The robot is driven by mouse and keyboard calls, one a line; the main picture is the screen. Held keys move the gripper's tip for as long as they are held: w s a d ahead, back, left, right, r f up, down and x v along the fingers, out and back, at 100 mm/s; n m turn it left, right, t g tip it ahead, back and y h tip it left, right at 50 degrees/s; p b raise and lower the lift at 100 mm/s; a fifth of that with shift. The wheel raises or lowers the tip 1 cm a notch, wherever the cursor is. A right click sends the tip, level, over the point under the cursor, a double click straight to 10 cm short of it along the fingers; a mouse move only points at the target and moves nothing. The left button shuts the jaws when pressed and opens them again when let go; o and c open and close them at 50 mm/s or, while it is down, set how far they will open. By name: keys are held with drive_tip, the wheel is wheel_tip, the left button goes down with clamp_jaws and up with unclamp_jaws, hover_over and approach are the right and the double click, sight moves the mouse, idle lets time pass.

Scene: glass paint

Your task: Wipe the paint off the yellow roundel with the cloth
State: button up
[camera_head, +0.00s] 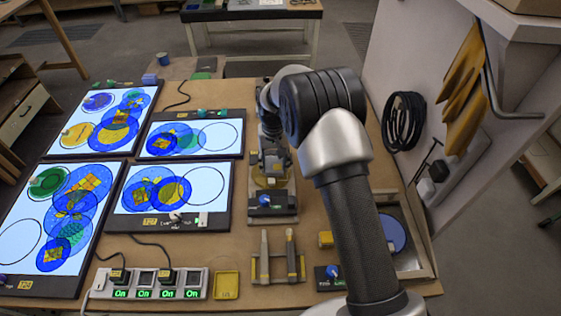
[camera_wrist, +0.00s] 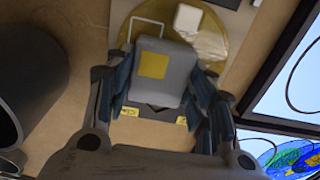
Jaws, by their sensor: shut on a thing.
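My gripper (camera_wrist: 158,92) is shut on a grey block (camera_wrist: 168,90) with a yellow square on its face. I cannot tell whether this block is the cloth or its holder. In the head view my gripper (camera_head: 272,163) is low over the work station right of the panels. A yellow disc (camera_wrist: 212,22) lies below and behind the block, with a small white block on it. Yellow roundels also show on the lit panels, one at upper left (camera_head: 76,135) and a paler one on the lower middle panel (camera_head: 172,191). I cannot tell which is meant.
Several lit panels with blue, green and yellow painted circles fill the left of the table. A switch strip (camera_head: 150,284) and a stand with upright tools (camera_head: 278,262) are in front. A white wall (camera_head: 415,75) with gloves and a coiled cable is on the right.

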drive_tip(key=shift+a, duration=2.45)
drive_tip(key=shift+d, duration=3.85)
drive_tip(key=shift+w+a, duration=0.8)
drive_tip(key=shift+w, duration=0.35)
drive_tip(key=shift+a+f, duration=0.1)
drive_tip(key=shift+a, duration=2.2)
drive_tip(key=shift+s+d, duration=0.1)
drive_tip(key=shift+d, duration=2.1)
drive_tip(key=shift+r+p, duration=1.6)
drive_tip(key=shift+r, duration=1.05)
